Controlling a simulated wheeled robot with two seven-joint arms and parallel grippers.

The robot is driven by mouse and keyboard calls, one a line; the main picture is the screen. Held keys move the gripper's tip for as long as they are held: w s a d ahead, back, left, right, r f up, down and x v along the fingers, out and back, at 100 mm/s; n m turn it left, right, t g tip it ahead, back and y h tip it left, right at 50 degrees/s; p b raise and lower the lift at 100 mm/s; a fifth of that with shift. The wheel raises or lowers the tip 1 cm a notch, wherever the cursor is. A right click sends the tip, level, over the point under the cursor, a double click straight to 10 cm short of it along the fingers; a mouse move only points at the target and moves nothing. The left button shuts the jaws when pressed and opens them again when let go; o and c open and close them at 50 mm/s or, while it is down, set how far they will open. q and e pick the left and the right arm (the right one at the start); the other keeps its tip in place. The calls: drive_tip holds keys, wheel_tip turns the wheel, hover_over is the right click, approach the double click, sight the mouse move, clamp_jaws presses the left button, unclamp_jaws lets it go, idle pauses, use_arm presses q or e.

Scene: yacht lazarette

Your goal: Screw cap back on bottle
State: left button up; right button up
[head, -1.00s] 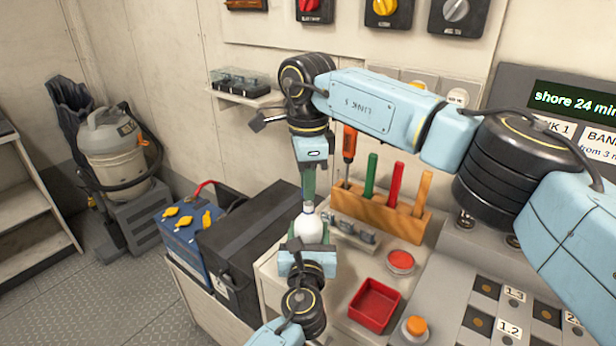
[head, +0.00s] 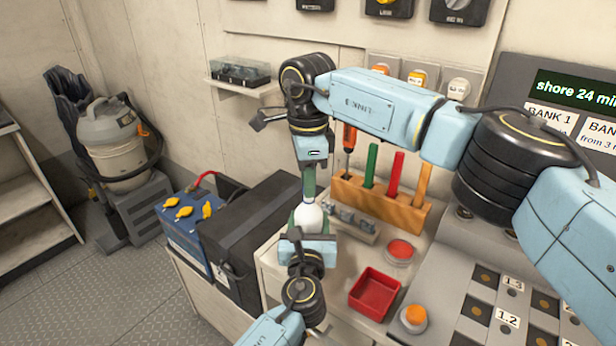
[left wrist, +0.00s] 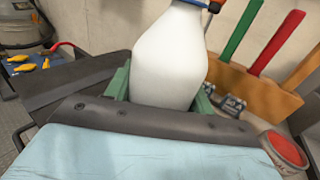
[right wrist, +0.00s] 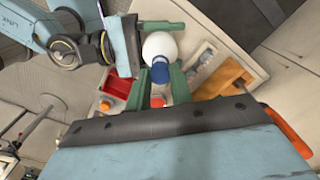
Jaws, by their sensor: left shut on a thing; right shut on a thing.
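A white bottle (head: 308,217) stands upright in my left gripper (head: 308,240), whose green fingers grip its sides; it fills the middle of the left wrist view (left wrist: 168,60). My right gripper (head: 310,192) points down from above at the bottle's neck. In the right wrist view a blue cap (right wrist: 160,73) sits between its green fingertips, against the top of the white bottle (right wrist: 159,46). The cap is mostly hidden by the fingers in the head view. I cannot tell whether it is threaded on.
Below lies a bench with a red tray (head: 374,294), a red button (head: 400,250) and an orange button (head: 415,316). A wooden rack (head: 380,205) with upright tools stands close behind the grippers. Batteries (head: 245,235) and a vacuum (head: 115,145) are at the left.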

drive_tip(key=shift+f, duration=0.55)
